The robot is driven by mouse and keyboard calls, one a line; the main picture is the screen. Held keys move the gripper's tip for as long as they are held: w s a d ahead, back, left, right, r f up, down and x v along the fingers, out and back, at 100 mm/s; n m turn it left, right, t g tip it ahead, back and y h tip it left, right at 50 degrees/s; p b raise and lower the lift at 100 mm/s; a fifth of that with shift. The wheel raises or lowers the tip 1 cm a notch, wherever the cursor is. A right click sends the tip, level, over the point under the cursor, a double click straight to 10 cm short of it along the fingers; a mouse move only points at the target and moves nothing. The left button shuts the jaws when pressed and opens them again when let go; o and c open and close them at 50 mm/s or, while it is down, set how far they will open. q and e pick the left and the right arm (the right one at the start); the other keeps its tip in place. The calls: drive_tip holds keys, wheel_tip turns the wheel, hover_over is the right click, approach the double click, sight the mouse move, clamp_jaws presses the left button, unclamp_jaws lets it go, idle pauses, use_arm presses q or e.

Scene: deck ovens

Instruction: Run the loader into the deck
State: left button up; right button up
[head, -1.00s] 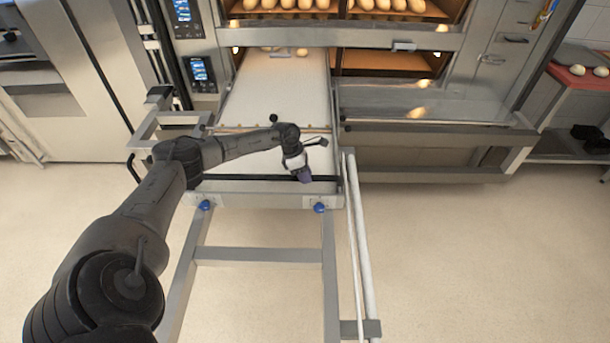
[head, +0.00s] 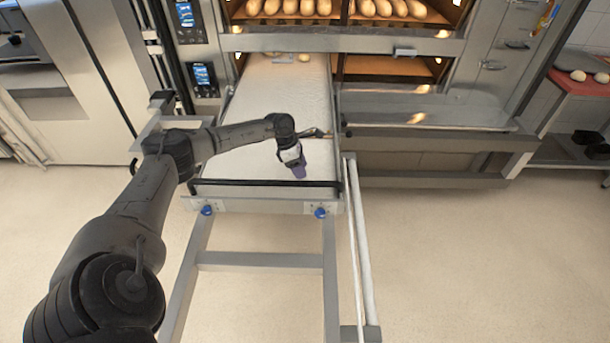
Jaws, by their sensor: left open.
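The loader is a long white belt (head: 285,95) in a metal frame, on a grey stand with two blue knobs (head: 320,212). Its far end reaches the opening of the left lower oven deck, where a pale dough piece (head: 303,57) shows. A black bar (head: 240,183) crosses its near end. My left gripper (head: 297,168) is open, pointing down over the near right part of the belt, just beyond the bar. It holds nothing that I can see; whether it touches the belt is unclear. My right gripper is not in view.
Loaves (head: 390,8) fill the upper deck. The right lower deck (head: 390,67) is lit, with a steel ledge (head: 430,110) in front. Pale rails (head: 360,245) run along the stand's right side. A red board (head: 582,82) with dough is far right. The floor (head: 470,260) is clear.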

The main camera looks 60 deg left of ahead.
use_arm(q)
drive_tip(key=p+v, duration=0.1)
drive_tip(key=v, duration=0.7)
drive_tip(key=shift+r, duration=0.25)
drive_tip(key=shift+a, duration=0.15)
